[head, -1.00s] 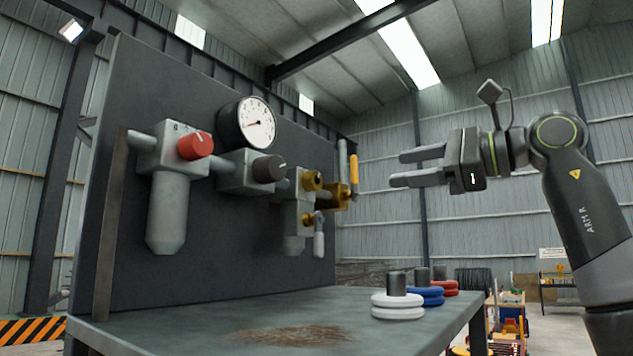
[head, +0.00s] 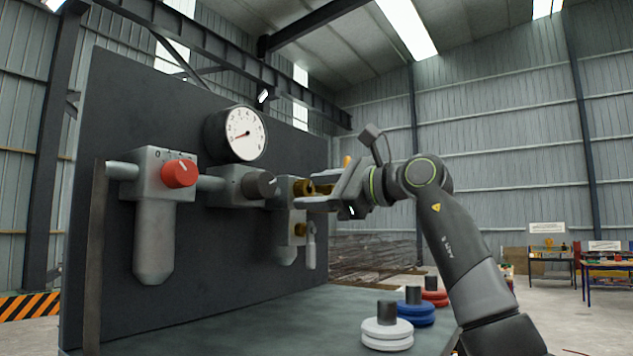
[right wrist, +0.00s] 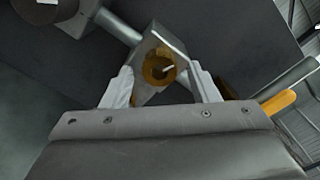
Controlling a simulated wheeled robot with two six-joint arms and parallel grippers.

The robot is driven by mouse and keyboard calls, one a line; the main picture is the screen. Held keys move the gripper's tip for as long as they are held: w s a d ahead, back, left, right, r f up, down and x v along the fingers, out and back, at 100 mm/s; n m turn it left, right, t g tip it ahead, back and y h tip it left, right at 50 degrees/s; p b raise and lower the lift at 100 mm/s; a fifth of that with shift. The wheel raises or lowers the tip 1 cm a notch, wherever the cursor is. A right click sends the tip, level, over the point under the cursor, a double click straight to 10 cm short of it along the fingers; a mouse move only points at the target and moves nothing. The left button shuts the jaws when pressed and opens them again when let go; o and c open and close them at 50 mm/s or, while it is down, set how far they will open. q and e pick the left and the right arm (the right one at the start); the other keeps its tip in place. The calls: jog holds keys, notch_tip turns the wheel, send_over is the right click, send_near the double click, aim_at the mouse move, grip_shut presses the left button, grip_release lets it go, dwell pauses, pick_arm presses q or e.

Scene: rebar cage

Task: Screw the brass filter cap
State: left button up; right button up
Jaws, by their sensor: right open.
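A round brass cap (head: 303,187) sits on the front of a grey block on the upright panel, partly hidden by my right gripper in the head view. In the right wrist view the brass cap (right wrist: 153,68) faces the camera on its grey block (right wrist: 165,42) and shows a pale mark. My right gripper (head: 308,203) is open in front of this block. In the right wrist view its two pale fingers (right wrist: 165,88) are spread on either side of the cap. I cannot tell whether they touch it. My left gripper is not in view.
A red knob (head: 180,173), a dark knob (head: 262,184) and a gauge (head: 236,134) are on the panel to the left. A yellow handle (right wrist: 279,102) is close right of the gripper. White (head: 387,336), blue (head: 413,313) and red (head: 435,297) ring stacks stand on the bench.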

jog(key=shift+a, duration=0.15)
jog(key=c, duration=1)
jog(key=shift+o, duration=0.2)
